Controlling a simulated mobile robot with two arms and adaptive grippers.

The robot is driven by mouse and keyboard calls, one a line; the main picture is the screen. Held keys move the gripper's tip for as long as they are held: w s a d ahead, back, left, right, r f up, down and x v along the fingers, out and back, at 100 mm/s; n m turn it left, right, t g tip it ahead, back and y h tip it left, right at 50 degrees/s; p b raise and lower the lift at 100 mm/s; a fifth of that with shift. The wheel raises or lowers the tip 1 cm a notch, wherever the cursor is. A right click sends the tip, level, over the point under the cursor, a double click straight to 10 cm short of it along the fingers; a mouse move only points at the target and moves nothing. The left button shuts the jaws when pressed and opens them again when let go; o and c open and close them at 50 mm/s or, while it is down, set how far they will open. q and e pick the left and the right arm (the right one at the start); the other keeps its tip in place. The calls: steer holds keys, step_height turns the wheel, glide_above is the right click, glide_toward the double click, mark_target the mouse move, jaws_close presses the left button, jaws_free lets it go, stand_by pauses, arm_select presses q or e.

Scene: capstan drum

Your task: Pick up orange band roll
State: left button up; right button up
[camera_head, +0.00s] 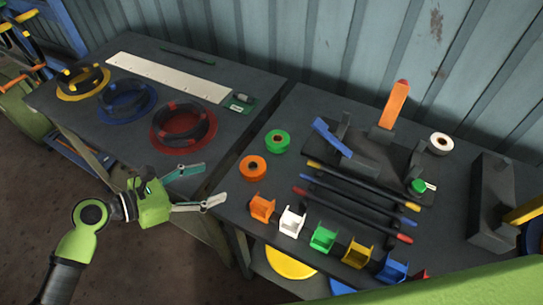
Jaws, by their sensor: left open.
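The orange band roll (253,168) lies flat on the dark table, near its left edge. It is a round orange ring with a dark centre. My left gripper (210,185) is open and empty, with its two fingers pointing right toward the roll. The fingertips are left of the roll and apart from it, around the gap between the two tables. My right gripper does not show.
A green roll (278,141) lies just behind the orange one. An orange holder (262,207) and a white holder (292,221) stand in front. Dark bars with coloured ends (360,187) lie to the right. The left table holds a red-and-black ring (184,125).

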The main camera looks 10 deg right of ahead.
arm_select(q)
steer(key=shift+w+d+f, duration=0.1)
steer(key=shift+w+d, duration=0.2)
steer(key=shift+d, duration=0.25)
steer(key=shift+w+d+f, duration=0.1)
steer(key=shift+w+d, duration=0.15)
steer(key=shift+d, duration=0.3)
glide_toward(258, 165)
steer(key=f, duration=0.1)
steer(key=w+d+f, duration=0.1)
steer(key=d+f+p, duration=0.1)
steer(key=shift+w, duration=0.4)
steer(key=shift+w+d, duration=0.25)
steer(key=shift+d, duration=0.25)
steer(key=x, duration=0.1)
steer(key=p+x, duration=0.1)
steer(key=x, duration=0.1)
steer(key=shift+w+d+r, duration=0.2)
steer(key=shift+d+r, duration=0.1)
steer(key=shift+d, duration=0.05)
steer(key=shift+w+d+f, duration=0.2)
steer(key=shift+d+f, duration=0.05)
steer(key=shift+d, duration=0.15)
steer(key=c, duration=1.2)
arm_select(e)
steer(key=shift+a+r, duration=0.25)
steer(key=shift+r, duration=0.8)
